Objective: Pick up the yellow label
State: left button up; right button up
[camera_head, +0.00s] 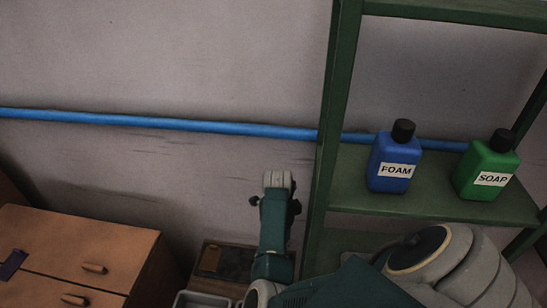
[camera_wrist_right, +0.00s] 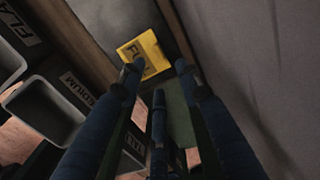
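The yellow label (camera_wrist_right: 146,54) with dark lettering lies flat near the top middle of the right wrist view, close to a brown edge. My right gripper (camera_wrist_right: 160,70) is open, with its dark fingers spread and nothing between them. The label lies beyond the fingertips, and the left finger's tip overlaps its lower edge in the picture. I cannot tell how far apart they are in depth. In the head view my right arm reaches in from the lower right, and its fingers are not clear. A dull orange-brown patch low there may be the label. My left gripper is not in view.
Grey bins (camera_wrist_right: 45,110) with labels reading MEDIUM and partly FLA stand left in the wrist view. A green shelf (camera_head: 430,205) holds a blue FOAM bottle (camera_head: 394,160) and a green SOAP bottle (camera_head: 486,168). A wooden drawer cabinet (camera_head: 80,245) stands left. A blue pipe (camera_head: 160,124) crosses the wall.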

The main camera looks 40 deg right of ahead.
jog(key=shift+a+f, duration=0.1)
jog(key=shift+f, duration=1.3)
jog(key=f, duration=0.4)
jog(key=shift+w+a+f+b, duration=0.2)
jog(key=shift+w+a+b, duration=0.05)
jog(key=shift+b, duration=0.1)
jog(key=shift+f, duration=0.4)
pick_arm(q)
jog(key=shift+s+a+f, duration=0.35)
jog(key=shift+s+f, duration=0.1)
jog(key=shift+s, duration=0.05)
pick_arm(e)
jog(key=c, duration=0.9)
